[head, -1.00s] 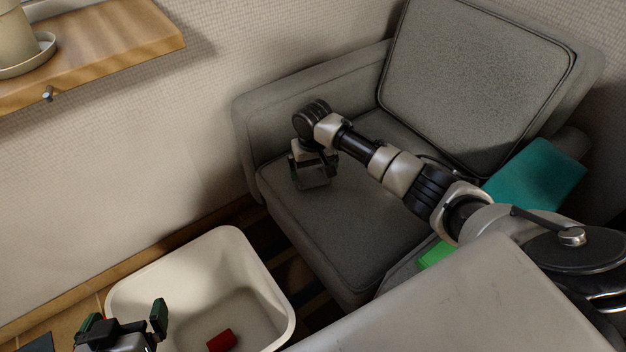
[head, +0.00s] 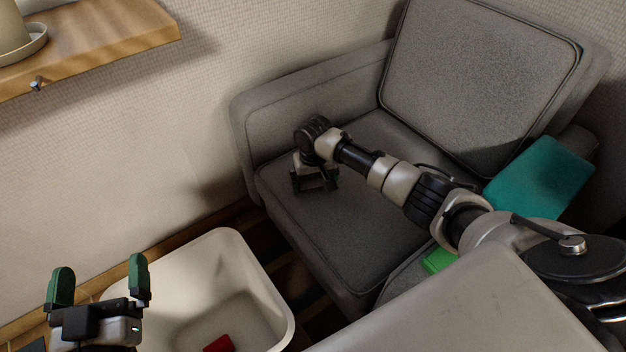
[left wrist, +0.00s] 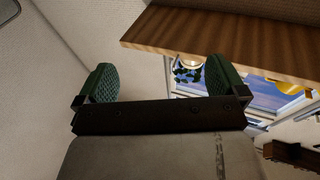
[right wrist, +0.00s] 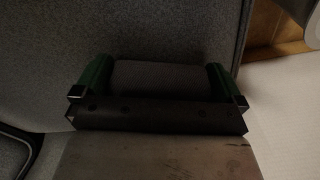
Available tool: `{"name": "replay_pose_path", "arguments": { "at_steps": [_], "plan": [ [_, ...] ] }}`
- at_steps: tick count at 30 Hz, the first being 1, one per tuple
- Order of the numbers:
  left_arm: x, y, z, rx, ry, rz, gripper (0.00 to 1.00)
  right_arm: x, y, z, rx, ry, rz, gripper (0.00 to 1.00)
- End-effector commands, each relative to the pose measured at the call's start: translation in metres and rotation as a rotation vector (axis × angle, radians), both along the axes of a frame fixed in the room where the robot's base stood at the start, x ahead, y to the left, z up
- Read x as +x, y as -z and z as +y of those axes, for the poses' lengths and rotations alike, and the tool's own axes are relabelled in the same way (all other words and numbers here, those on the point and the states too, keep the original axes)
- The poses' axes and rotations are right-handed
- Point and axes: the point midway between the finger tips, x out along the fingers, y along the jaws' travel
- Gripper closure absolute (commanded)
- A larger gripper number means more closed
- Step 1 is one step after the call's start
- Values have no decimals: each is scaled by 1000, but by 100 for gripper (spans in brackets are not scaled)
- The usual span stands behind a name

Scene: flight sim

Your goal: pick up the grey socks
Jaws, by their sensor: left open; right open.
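My right gripper (head: 315,184) is open and points down at the seat of the grey armchair (head: 340,235), near its left armrest. In the right wrist view a dark grey, flat-topped shape (right wrist: 165,78) lies between the two open green fingers. It may be the grey socks, but it blends with the grey upholstery and I cannot tell for sure. In the head view no socks can be made out. My left gripper (head: 100,280) is open and empty, raised at the lower left by the white bin.
The white bin (head: 262,268) stands on the floor with a red item (head: 219,344) inside. A teal cloth or cushion (head: 540,178) and a green item (head: 438,260) lie at the chair's right. A wooden shelf (head: 120,35) juts from the wall at upper left.

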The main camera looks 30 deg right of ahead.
Motion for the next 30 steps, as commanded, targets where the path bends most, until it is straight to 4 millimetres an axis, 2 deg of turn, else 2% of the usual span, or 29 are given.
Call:
{"name": "replay_pose_path", "arguments": {
  "at_steps": [5, 12, 23, 30],
  "plan": [
    [0, 0, 0, 0, 0, -1, 0, 0, 0, 0, 0, 0, 0, 0],
    [0, 0, 0, 0, 0, 0, 0, 0, 0, 0, 1, 0, 0, 33],
    [0, 0, 0, 2, -1, 11, 0, 0, -3, 0, 1, 0, -1, 33],
    [0, 17, 3, 39, -9, 151, 0, 1, -15, 0, 2, 0, -2, 33]
  ]
}}
